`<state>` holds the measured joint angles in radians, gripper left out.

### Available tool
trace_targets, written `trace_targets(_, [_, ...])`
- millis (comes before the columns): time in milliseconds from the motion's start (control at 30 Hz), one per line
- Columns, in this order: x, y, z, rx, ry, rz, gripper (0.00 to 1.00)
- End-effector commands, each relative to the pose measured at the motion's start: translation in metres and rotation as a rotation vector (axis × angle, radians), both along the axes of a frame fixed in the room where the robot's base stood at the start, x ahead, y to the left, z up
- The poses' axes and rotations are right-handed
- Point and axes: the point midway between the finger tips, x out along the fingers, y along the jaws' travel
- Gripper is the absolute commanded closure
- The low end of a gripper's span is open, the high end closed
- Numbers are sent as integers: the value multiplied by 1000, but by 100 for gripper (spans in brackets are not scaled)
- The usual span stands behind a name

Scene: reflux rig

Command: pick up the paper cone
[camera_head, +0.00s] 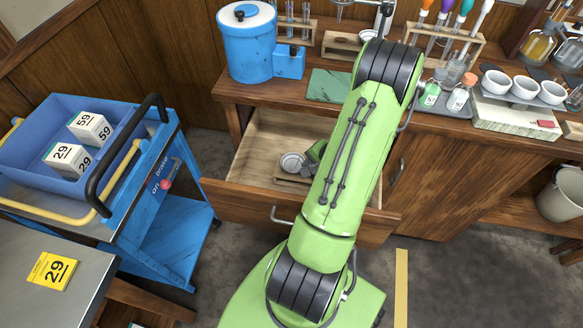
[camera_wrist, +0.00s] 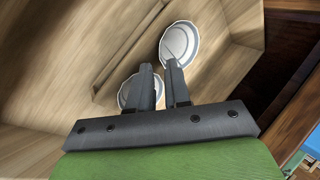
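Two round white pieces lie in the open wooden drawer (camera_head: 262,135). In the wrist view, one (camera_wrist: 180,43) is beyond my fingertips, its lower edge close to the right finger. The other (camera_wrist: 125,94) is partly hidden behind the left finger. Both look like shallow cups or cones from above; I cannot tell which is the paper cone. In the head view one white round piece (camera_head: 292,162) shows beside my gripper. My gripper (camera_wrist: 159,64) points down into the drawer. Its fingers are apart with a narrow gap and nothing visible between them.
The drawer's front (camera_head: 240,204) and side walls surround my gripper, and a low wooden strip or tray lies inside. A blue container (camera_head: 248,45) and a green mat (camera_head: 328,85) are on the bench above. A blue cart (camera_head: 168,228) stands at left.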

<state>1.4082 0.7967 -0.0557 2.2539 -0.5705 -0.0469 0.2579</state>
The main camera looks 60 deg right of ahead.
Motion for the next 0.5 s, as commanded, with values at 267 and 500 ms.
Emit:
trace_targets(267, [17, -4, -30, 1, 0, 3, 83])
trace_targets(500, [34, -7, -56, -1, 0, 2, 83])
